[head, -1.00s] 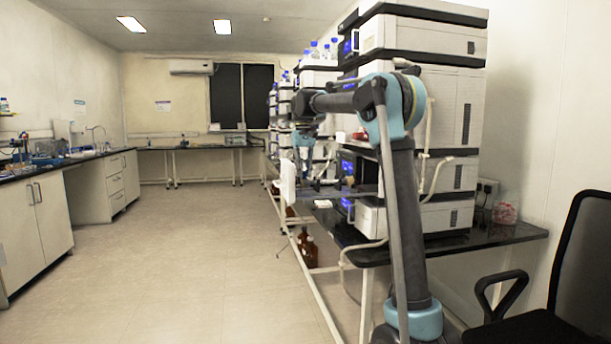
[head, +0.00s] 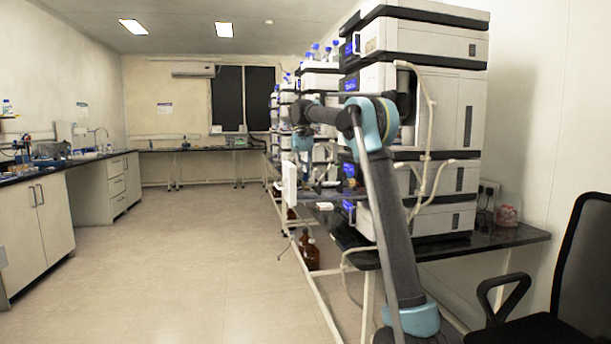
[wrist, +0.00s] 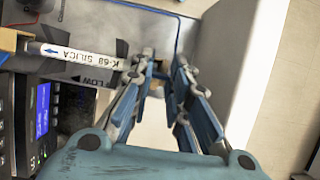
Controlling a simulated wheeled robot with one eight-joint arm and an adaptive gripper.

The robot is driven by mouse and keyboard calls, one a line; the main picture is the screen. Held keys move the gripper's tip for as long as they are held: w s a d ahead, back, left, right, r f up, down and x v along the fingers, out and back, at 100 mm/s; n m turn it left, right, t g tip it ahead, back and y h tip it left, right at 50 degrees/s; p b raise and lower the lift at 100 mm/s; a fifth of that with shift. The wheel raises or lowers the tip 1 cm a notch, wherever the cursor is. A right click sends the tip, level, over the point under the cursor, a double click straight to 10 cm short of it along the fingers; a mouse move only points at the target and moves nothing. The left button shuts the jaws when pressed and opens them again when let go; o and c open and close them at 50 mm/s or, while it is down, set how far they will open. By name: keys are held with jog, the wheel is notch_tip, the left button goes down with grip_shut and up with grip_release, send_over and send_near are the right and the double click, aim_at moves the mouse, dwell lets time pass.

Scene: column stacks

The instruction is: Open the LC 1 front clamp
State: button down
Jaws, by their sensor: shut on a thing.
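The nearest instrument stack (head: 430,105) stands at right in the head view, partly behind my arm. In the wrist view a white column (wrist: 85,58) labelled "K-68 SILICA" lies across the upper left. Its right end reaches the left finger of my gripper (wrist: 163,62). The fingers are a little apart and closed on a small part by that end, apparently the front clamp; the fingers mostly hide it, so its position cannot be told. In the head view my gripper (head: 304,172) points down beside the stack, small and hard to make out.
A tan block (wrist: 8,40) sits at the column's left end, above a dark panel with a blue screen (wrist: 43,108). A pale panel (wrist: 228,62) is close on the right of the fingers. Brown bottles (head: 311,255) stand under the dark bench (head: 490,240). The aisle floor is clear.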

jog(key=c, duration=1.5)
grip_release()
jog(key=shift+r, duration=0.1)
jog(key=shift+v, duration=3.7)
jog(key=shift+w, duration=0.1)
